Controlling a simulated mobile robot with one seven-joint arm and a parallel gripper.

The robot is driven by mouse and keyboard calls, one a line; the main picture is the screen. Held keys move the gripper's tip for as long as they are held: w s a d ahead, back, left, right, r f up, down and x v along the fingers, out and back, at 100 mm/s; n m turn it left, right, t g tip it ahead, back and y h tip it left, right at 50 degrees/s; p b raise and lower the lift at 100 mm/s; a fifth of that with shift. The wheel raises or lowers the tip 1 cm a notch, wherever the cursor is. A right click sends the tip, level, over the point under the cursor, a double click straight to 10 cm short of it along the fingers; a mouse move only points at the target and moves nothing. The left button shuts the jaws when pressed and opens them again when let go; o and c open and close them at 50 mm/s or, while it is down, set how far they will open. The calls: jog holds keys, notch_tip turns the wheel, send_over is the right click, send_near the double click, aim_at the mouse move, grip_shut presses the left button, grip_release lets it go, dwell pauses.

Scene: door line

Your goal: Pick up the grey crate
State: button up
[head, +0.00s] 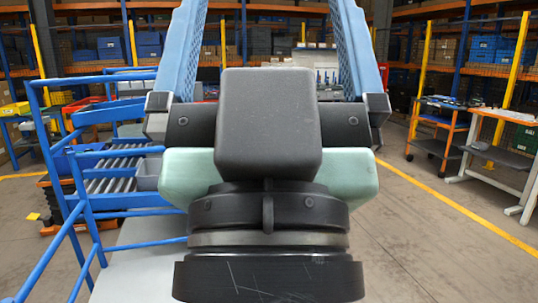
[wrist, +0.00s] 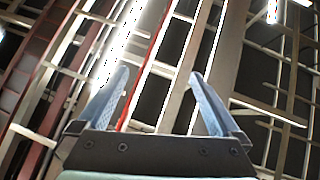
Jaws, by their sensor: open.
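My gripper (head: 267,20) fills the middle of the head view, with its two blue fingers pointing up and spread wide apart. In the wrist view my gripper (wrist: 158,80) is open and empty, with only the ceiling beyond it. A small part of a grey box (head: 148,174), which looks like the grey crate, shows just left of my gripper at the roller conveyor. My gripper hides the rest of it, and the two look apart.
A blue railing (head: 75,195) surrounds the roller conveyor (head: 115,180) at left. Shelving with blue bins (head: 110,48) lines the back. The floor (head: 440,225) at right is clear, with a yellow line.

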notch_tip(320, 180, up, 9)
jog(key=p, duration=0.6)
jog(key=shift+p, duration=0.35)
jog(key=shift+r, duration=0.1)
jog(key=shift+c, duration=0.7)
jog(key=shift+r, duration=0.15)
jog(key=shift+c, duration=1.1)
notch_tip(320, 180, up, 2)
jog(key=p, duration=0.2)
jog(key=shift+r+p, duration=0.2)
jog(key=shift+p, duration=0.15)
jog(key=c, duration=0.5)
notch_tip(320, 180, up, 15)
jog(key=p, duration=1.4)
jog(key=shift+d+f+p, duration=0.1)
jog(key=shift+f+p, duration=0.05)
jog(key=shift+p, duration=0.15)
jog(key=shift+c, duration=0.3)
jog(key=shift+f, duration=0.15)
